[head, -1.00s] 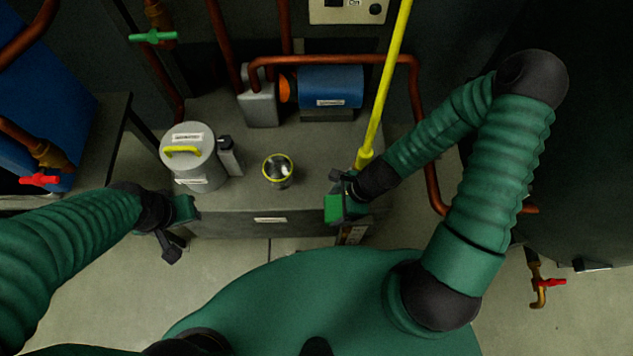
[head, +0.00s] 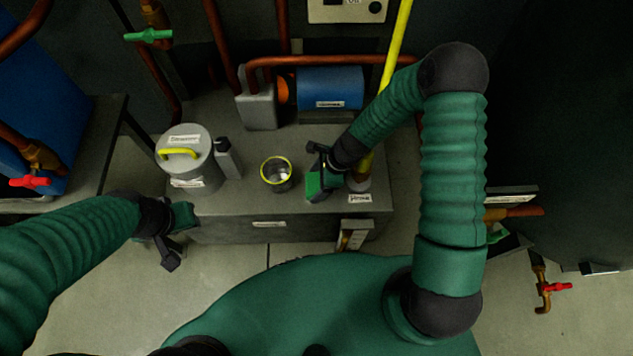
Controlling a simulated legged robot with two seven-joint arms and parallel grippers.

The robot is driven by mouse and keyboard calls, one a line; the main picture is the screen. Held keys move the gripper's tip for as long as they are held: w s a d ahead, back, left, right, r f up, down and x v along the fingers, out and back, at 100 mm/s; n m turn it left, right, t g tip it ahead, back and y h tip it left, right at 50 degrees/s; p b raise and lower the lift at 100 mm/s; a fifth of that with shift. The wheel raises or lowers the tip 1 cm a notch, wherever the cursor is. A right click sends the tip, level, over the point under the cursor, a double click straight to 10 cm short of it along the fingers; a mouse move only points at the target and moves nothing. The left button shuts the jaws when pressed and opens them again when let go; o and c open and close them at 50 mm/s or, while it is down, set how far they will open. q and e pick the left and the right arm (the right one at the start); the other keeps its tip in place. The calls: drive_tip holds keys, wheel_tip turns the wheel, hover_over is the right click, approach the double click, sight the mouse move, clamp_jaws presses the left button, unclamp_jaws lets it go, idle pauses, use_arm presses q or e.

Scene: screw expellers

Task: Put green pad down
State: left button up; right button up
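My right gripper (head: 318,176) is over the bench top, just right of the yellow-rimmed cup (head: 277,173). A bright green flat piece, which looks like the green pad (head: 313,185), is between its dark fingers. The gripper looks shut on it, though the hand partly hides the grip. I cannot tell whether the pad touches the bench. My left gripper (head: 177,233) is at the bench's front left corner, its fingers apart and with nothing seen between them.
The grey bench (head: 235,203) also bears a grey canister (head: 192,165) with a yellow handle, a small grey bottle (head: 228,160) and a blue motor (head: 330,88). A yellow pole (head: 397,45) stands behind my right forearm. Bare bench top lies in front of the cup.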

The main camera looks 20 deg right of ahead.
drive_tip(key=o, duration=0.4)
drive_tip(key=shift+o, duration=0.2)
